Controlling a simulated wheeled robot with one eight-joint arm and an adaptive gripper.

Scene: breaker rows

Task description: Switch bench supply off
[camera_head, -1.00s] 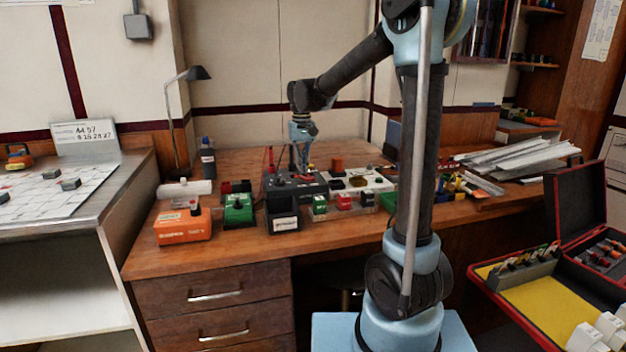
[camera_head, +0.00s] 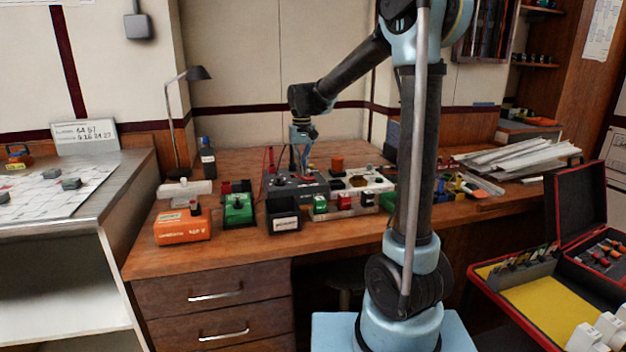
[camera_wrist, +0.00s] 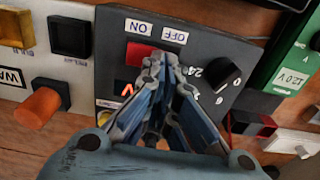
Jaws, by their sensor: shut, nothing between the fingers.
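The bench supply is a dark grey box (camera_head: 283,190) in the middle of the wooden bench. In the wrist view its panel (camera_wrist: 200,52) appears upside down, with white ON and OFF labels. A red rocker switch (camera_wrist: 136,54) sits beside these labels. Its ON side shows; the part towards OFF is partly hidden by my fingers. My gripper (camera_wrist: 161,66) is shut and empty, its fingertips at the switch's OFF side. I cannot tell whether they touch it. In the head view my gripper (camera_head: 306,174) points down over the supply. A black knob (camera_wrist: 229,78) is beside the fingers.
A green box (camera_head: 239,208) and an orange box (camera_head: 183,228) stand to the left. In the wrist view, an orange knob (camera_wrist: 37,108) and a green 12.0 V unit (camera_wrist: 295,50) flank the panel.

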